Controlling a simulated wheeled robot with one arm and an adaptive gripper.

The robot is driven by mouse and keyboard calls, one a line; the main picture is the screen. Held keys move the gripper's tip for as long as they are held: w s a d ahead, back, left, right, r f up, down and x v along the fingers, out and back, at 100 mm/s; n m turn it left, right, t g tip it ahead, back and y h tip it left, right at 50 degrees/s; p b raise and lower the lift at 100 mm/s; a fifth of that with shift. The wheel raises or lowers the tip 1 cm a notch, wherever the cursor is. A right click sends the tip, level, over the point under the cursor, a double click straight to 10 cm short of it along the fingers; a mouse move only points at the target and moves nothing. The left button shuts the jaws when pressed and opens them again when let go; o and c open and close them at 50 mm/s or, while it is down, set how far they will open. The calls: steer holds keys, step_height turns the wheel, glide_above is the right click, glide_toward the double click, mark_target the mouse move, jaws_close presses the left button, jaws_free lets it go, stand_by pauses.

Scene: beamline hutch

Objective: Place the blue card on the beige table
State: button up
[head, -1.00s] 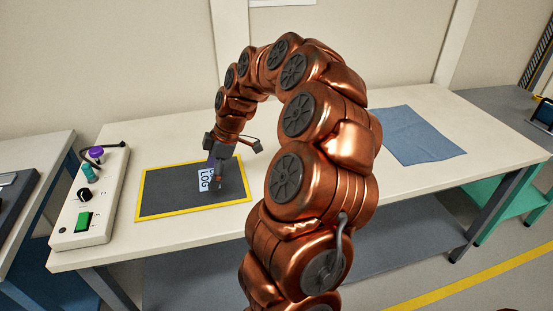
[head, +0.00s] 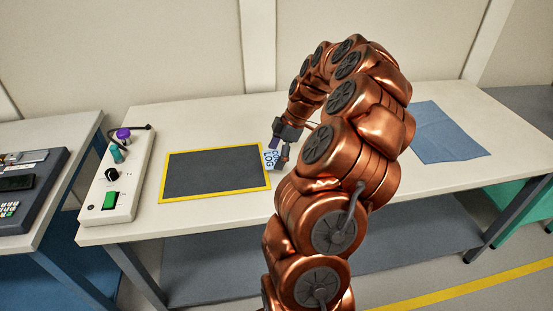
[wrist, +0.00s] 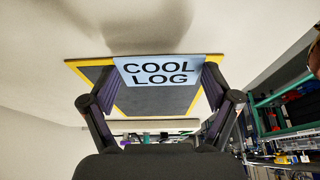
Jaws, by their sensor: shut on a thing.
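The light blue card (head: 270,158) reads "COOL LOG" in dark letters. My gripper (head: 279,152) is shut on it, near the right edge of the yellow-bordered dark mat. In the wrist view the card (wrist: 158,71) spans between the two fingers, its printed face showing, with the mat behind it. It looks raised off the surface; the exact height is hard to tell. The beige table (head: 225,222) lies beneath, with bare top around the mat.
The dark mat (head: 213,173) lies on the table's left part. A control box (head: 122,180) with knobs and a green switch stands left of it. A blue cloth (head: 446,133) lies at the right. A card terminal (head: 12,212) is on the left-hand table.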

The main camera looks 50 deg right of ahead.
steer(key=shift+f, duration=1.15)
steer(key=shift+f, duration=0.2)
steer(key=o, duration=0.8)
steer(key=shift+c, duration=0.2)
steer(key=shift+r, duration=0.1)
steer(key=shift+r, duration=0.2)
steer(key=shift+d+r, duration=0.2)
steer(key=shift+r, duration=0.1)
steer(key=b+v, duration=0.1)
steer(key=v, duration=1)
